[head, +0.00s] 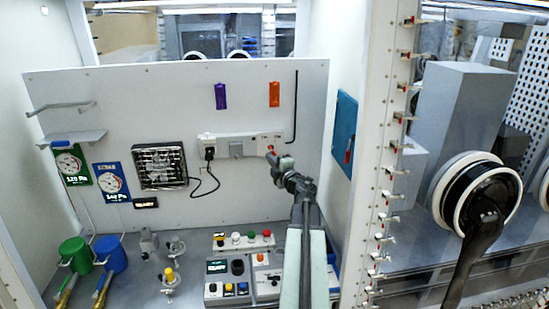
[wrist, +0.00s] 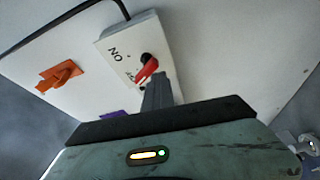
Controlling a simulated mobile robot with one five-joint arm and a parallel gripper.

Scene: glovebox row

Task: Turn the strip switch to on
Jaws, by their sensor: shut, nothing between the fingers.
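The white power strip (head: 237,147) is mounted on the back panel, with a black plug at its left end. Its red strip switch (head: 270,150) is at the right end, next to my gripper (head: 273,157). In the wrist view the red switch lever (wrist: 147,71) sits on a black pivot and slants down-left, away from the printed ON toward a second label that it partly hides. My gripper (wrist: 157,84) is shut and empty, its tips just below the lever. I cannot tell whether they touch it.
Purple (head: 220,96) and orange (head: 274,94) holders hang above the strip, with a black bent rod (head: 294,106) at right. A fan box (head: 160,166) is left of the strip. Button boxes (head: 242,240) stand below. A blue panel (head: 344,132) is on the right wall.

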